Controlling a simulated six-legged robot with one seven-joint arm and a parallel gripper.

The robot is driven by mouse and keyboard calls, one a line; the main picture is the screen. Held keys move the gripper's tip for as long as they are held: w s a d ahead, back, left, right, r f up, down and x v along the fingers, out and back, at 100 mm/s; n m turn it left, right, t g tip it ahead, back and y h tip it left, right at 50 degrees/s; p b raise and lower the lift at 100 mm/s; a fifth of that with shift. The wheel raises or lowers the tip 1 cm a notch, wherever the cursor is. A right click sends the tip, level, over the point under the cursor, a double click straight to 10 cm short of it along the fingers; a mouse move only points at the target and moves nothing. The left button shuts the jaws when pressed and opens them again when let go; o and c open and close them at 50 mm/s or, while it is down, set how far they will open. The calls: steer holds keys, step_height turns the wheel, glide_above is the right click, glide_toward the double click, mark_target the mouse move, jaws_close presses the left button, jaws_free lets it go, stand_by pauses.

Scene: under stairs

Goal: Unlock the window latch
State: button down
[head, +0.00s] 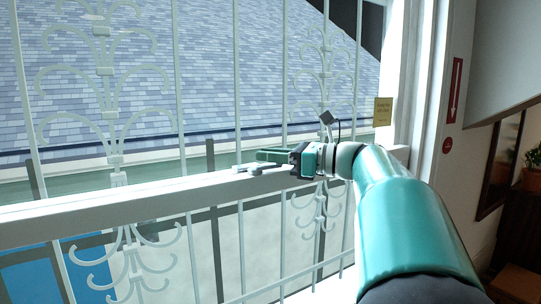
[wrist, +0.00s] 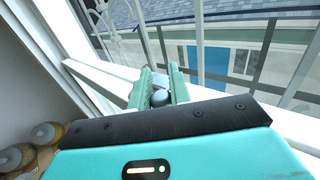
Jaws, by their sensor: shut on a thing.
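The window latch (head: 246,168) is a small pale piece on the white horizontal rail of the window. My gripper (head: 264,161) reaches it from the right, with its green fingers over the rail. In the wrist view my gripper (wrist: 162,78) has its two green fingers close around a rounded grey part of the latch (wrist: 160,97). The gripper is shut on this part. The fingers hide much of the latch, and I cannot tell its exact angle.
White window bars with curled ironwork (head: 104,70) stand behind the rail (head: 100,205). A yellow note (head: 383,111) hangs on the frame at the right. Round jars (wrist: 45,133) stand at lower left in the wrist view.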

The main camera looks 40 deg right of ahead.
steer(key=s+a+m+g+h, duration=0.1)
steer(key=s+a+m+h, duration=0.1)
steer(key=m+h, duration=0.6)
steer(key=s+a+m+g+h, duration=0.1)
steer(key=s+a+m+h, duration=0.1)
steer(key=m+h, duration=0.7)
steer(key=shift+s+h, duration=0.3)
steer(key=shift+h, duration=3.3)
steer(key=shift+r+g, duration=0.1)
steer(key=shift+g, duration=0.2)
